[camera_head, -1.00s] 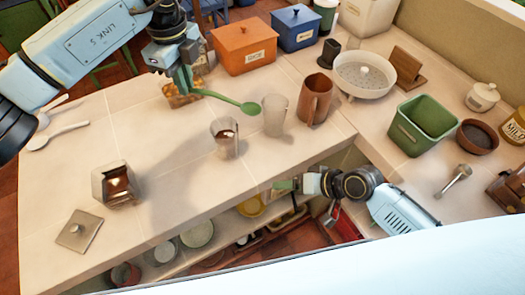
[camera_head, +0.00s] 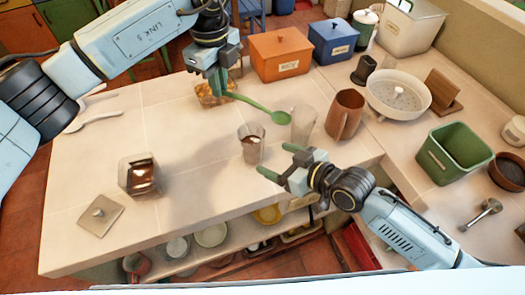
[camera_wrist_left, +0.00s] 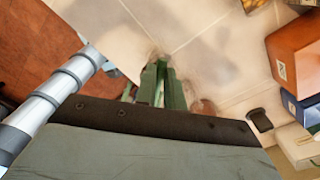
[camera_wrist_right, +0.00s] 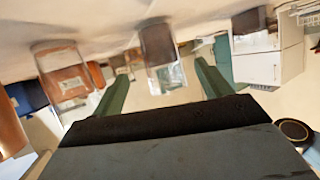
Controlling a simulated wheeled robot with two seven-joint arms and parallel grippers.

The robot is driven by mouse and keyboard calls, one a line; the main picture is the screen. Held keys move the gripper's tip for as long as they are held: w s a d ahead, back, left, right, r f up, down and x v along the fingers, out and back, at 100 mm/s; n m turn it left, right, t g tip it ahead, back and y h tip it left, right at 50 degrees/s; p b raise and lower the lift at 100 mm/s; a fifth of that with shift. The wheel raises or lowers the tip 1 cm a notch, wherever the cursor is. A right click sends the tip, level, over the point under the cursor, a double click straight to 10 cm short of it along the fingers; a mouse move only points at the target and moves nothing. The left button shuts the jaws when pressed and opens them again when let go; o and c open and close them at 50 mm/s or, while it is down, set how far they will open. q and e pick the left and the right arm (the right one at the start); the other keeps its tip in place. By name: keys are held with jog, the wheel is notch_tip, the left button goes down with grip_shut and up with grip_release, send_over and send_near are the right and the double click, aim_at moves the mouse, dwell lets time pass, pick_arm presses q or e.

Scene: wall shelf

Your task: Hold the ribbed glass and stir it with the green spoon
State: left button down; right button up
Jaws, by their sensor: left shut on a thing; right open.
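A see-through glass with brown contents (camera_head: 251,146) stands upright on the counter, and a clear, seemingly empty glass (camera_head: 303,124) stands to its right. I cannot tell which one is ribbed. My left gripper (camera_head: 222,88) is shut on the handle of the green spoon (camera_head: 281,117). The spoon's bowl is above the counter between the two glasses in the head view. My right gripper (camera_head: 279,161) is open and empty, just in front of the brown-filled glass. In the right wrist view the glass with dark contents (camera_wrist_right: 158,45) appears between the fingers, apart from them.
A brown mug (camera_head: 345,114) stands right of the clear glass. An orange box (camera_head: 281,57) and a blue box (camera_head: 334,40) stand behind. A square canister (camera_head: 139,176) and a lid (camera_head: 100,215) are at the left. The counter's front edge lies below my right gripper.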

aim_at(252, 150)
jog(key=x, duration=0.9)
jog(key=shift+w+a+f, duration=0.2)
jog(key=shift+a, duration=0.1)
jog(key=c, duration=1.3)
